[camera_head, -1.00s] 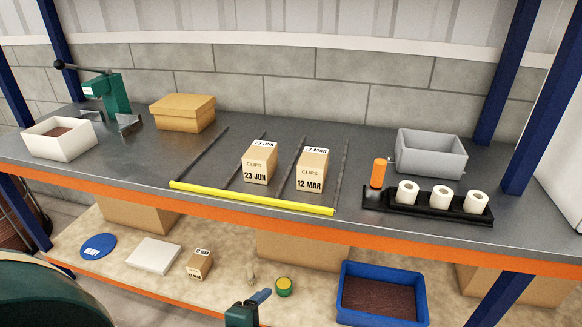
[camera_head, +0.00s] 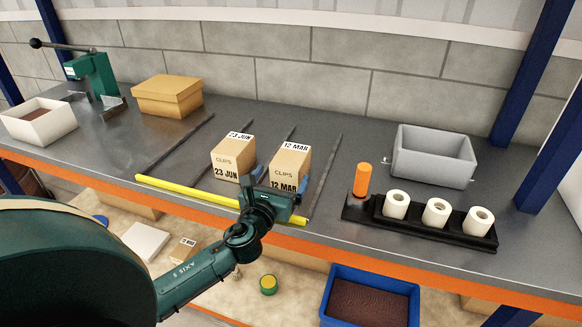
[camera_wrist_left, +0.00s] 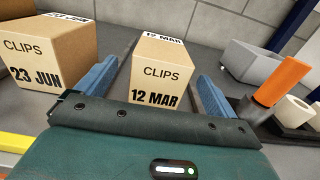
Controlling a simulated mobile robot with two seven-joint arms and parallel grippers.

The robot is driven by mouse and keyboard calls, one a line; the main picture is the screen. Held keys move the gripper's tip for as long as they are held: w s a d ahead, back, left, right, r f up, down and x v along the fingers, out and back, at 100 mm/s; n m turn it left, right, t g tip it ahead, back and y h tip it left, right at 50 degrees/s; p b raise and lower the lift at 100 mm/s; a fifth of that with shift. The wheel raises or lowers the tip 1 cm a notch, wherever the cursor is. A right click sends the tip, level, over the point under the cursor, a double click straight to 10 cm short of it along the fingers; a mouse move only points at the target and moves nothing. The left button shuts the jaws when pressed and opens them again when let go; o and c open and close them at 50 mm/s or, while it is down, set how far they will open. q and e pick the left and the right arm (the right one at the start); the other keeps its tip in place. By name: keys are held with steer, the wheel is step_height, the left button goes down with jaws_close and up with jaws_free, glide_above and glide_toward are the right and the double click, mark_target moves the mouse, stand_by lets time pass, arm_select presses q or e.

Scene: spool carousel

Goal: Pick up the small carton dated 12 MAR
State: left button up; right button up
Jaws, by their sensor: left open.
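The small carton dated 12 MAR (camera_head: 291,163) stands on the grey bench top in a lane between dark divider rails. It also shows in the left wrist view (camera_wrist_left: 162,72), with CLIPS and 12 MAR on its front face. My left gripper (camera_head: 273,185) is open and empty at the carton's front. In the left wrist view its two blue fingers (camera_wrist_left: 156,88) lie to the left and right of the carton's lower front, and I cannot tell whether they touch it. The gripper hides part of the carton's lower front in the head view. My right gripper is not in view.
A similar carton dated 23 JUN (camera_head: 233,158) stands close on the left, one lane over. A yellow strip (camera_head: 190,191) runs along the lanes' front. A black holder with white rolls (camera_head: 436,212), an orange cylinder (camera_head: 362,180) and a grey bin (camera_head: 433,157) are right.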

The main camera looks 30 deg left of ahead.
mark_target(289, 162)
arm_select(q)
steer(key=x, duration=0.6)
steer(key=shift+d+r+p, duration=0.15)
steer(key=shift+r+p, duration=0.05)
steer(key=shift+p, duration=0.15)
steer(key=shift+c, duration=0.5)
steer(key=c, duration=1.2)
steer(key=shift+r, duration=0.15)
steer(key=shift+c, duration=0.4)
